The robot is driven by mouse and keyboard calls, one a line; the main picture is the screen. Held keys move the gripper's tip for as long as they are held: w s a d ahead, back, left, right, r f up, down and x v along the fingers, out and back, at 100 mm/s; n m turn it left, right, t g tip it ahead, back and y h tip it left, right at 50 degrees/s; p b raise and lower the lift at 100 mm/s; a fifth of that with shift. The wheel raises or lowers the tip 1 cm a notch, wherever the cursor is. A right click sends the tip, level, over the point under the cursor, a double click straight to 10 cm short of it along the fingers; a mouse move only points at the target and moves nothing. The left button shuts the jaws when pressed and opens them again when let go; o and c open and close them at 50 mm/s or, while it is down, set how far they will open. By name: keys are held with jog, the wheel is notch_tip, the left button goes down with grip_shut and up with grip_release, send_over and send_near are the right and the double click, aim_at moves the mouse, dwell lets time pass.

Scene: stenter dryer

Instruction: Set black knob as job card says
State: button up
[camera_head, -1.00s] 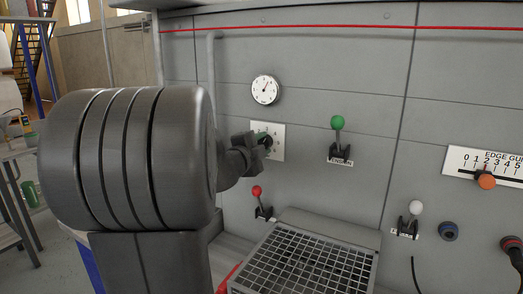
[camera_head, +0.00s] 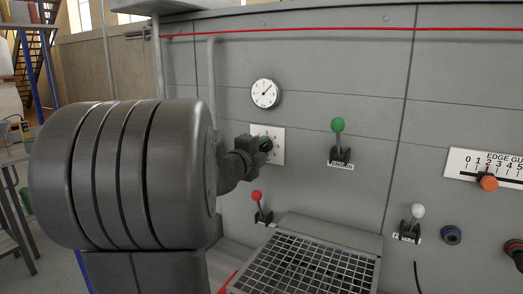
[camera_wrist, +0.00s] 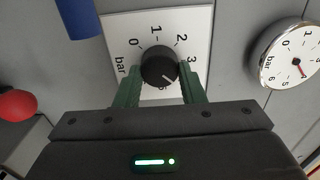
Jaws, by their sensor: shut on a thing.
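The black knob (camera_wrist: 160,66) sits on a white plate (camera_wrist: 114,29) marked 0, 1, 2, 3 and "bar" in the wrist view; other marks are partly hidden by my gripper. The knob's pale line points to lower right there, past the 3, close to the right finger. My gripper (camera_wrist: 160,84) is shut on the knob, one green finger at each side. In the head view the plate (camera_head: 279,151) shows behind my gripper (camera_head: 265,146), which hides most of the knob. No job card can be made out.
A round gauge (camera_head: 264,93) hangs above the plate; its needle points up and right. A green-topped lever (camera_head: 338,126), a red-topped lever (camera_head: 257,197) and a white-topped lever (camera_head: 417,212) stick out nearby. A metal grate (camera_head: 305,266) lies below.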

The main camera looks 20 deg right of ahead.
jog(key=o, duration=1)
jog(key=shift+s+a, duration=0.1)
jog(key=b+v, duration=0.1)
jog(key=v, duration=1.2)
jog(key=shift+s+a, duration=0.2)
jog(key=shift+w+d, duration=0.1)
jog(key=p+x, duration=0.1)
jog(key=x, duration=1.2)
jog(key=shift+w+d, duration=0.2)
